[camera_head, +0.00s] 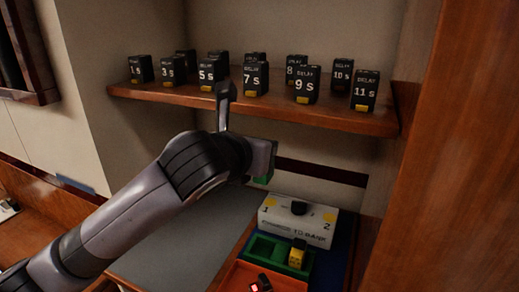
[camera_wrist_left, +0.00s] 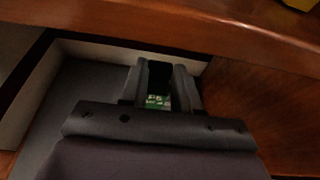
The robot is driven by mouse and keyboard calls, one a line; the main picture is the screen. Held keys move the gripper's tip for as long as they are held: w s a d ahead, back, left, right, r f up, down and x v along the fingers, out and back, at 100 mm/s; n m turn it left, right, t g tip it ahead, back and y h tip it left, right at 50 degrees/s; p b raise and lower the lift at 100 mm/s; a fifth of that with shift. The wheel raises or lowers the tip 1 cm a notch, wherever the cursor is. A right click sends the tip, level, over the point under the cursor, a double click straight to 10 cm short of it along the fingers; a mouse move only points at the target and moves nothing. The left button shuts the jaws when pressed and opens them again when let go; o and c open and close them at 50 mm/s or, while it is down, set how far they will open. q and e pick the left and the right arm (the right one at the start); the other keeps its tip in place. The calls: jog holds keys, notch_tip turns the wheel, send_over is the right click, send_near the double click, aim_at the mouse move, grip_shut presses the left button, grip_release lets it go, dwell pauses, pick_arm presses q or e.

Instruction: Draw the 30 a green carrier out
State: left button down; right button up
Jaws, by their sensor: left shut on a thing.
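My left gripper (camera_head: 263,160) is in front of the wall recess, below the shelf. It is shut on a green carrier (camera_head: 265,178), of which only a small green part shows under the fingers. In the left wrist view the fingers (camera_wrist_left: 160,72) close around the carrier (camera_wrist_left: 157,101), which shows green with white marks. Its label cannot be read. Its other end is hidden by the gripper, and I cannot tell whether it is seated in anything. My right gripper is not in view.
A wooden shelf (camera_head: 180,94) above holds several black delay modules. Below right stand a white changeover box (camera_head: 290,228) with a black knob, a green tray (camera_head: 262,246) with a yellow block (camera_head: 297,253), and an orange tray (camera_head: 236,277). A wooden panel (camera_head: 440,190) bounds the right.

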pick_arm(q)
jog(key=shift+r, duration=1.15)
